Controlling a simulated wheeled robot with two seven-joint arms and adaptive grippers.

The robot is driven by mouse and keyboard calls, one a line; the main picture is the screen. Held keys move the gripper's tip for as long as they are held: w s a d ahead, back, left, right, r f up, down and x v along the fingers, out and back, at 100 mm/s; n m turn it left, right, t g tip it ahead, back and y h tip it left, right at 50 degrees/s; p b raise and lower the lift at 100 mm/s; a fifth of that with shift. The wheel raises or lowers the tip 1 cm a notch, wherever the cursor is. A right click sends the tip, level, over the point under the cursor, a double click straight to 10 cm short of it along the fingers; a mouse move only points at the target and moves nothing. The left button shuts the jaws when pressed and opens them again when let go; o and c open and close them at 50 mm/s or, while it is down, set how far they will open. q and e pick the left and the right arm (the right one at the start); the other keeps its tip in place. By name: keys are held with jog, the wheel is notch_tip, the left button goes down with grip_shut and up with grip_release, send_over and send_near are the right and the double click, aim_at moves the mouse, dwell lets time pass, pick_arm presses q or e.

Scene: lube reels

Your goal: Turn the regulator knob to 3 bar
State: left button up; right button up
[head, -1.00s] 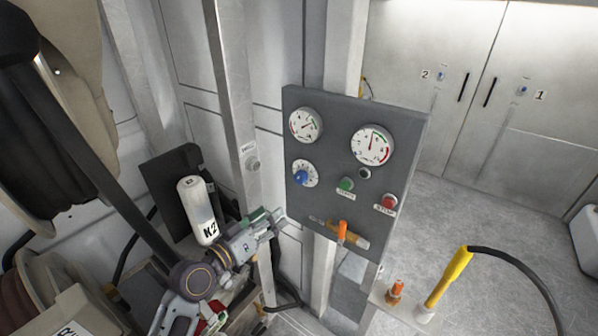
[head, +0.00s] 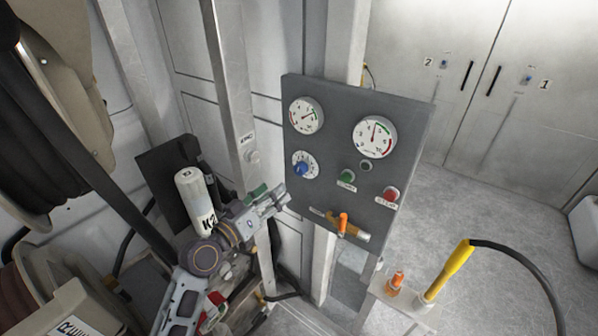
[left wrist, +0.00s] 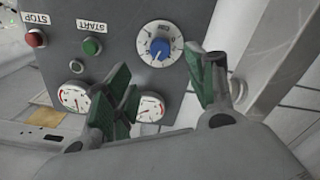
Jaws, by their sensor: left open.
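The blue regulator knob (head: 301,168) sits on a white numbered dial on the grey control panel (head: 335,225), below the left gauge (head: 307,116). In the left wrist view the knob (left wrist: 159,48) and its dial appear upside down, beyond and between the fingers; the numbers are too small to read surely. My left gripper (head: 277,196) is below and left of the knob in the head view, apart from it. Its green-padded fingers (left wrist: 165,90) are open and empty. My right gripper is not in view.
The panel also holds a right gauge (head: 373,137), a green start button (head: 347,177), a red stop button (head: 390,194) and an orange lever (head: 343,223). A metal post (head: 236,100) stands left of the panel. A white K2 bottle (head: 195,200) is behind my left arm.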

aim_at(298, 172)
pick_arm(q)
jog(key=x, duration=1)
jog(key=shift+d, duration=0.1)
jog(key=shift+w+d, duration=0.35)
jog(key=shift+w, duration=0.25)
jog(key=shift+w+d, duration=0.15)
jog(key=shift+w, duration=0.05)
jog(key=shift+w+d, duration=0.15)
jog(key=shift+w, duration=0.1)
jog(key=shift+c, duration=0.6)
jog(key=c, duration=0.9)
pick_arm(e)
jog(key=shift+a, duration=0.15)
